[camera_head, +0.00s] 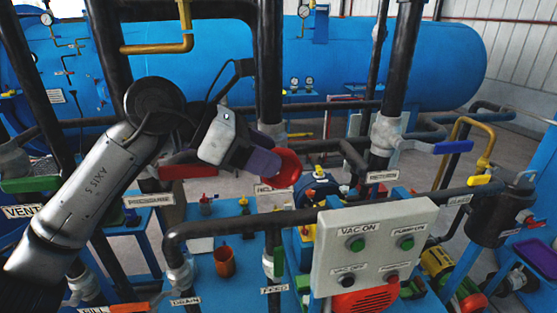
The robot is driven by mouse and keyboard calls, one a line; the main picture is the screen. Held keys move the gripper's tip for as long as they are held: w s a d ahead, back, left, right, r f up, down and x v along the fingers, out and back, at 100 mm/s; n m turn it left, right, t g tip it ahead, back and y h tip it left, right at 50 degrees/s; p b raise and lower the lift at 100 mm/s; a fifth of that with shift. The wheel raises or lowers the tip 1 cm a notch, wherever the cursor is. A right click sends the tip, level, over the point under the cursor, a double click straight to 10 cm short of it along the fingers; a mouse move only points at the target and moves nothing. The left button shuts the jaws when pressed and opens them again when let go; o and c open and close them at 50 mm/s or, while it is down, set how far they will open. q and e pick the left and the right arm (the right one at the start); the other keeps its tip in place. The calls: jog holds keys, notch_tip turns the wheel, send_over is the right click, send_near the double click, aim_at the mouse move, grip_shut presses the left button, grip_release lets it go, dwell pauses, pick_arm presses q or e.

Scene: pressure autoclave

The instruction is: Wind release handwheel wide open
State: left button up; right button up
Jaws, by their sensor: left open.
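A red round handwheel (286,168) sits near the middle of the view, above a small white label (273,189) that is too small to read surely. My left gripper (268,163) comes in from the left, with its dark purple fingers at the left side of the red handwheel. The fingers overlap the wheel's left edge in the view, and I cannot tell whether they touch it. The gripper is open. It hides part of the wheel and the pipe behind. My right gripper is not in view.
A grey control box (372,250) with VAC ON and PUMP ON buttons stands at the front right. Dark vertical pipes (270,70) rise around my arm. A blue tank (430,65) lies behind.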

pick_arm(q)
jog(key=v, duration=1)
jog(key=shift+a, duration=0.25)
jog(key=shift+r, duration=0.15)
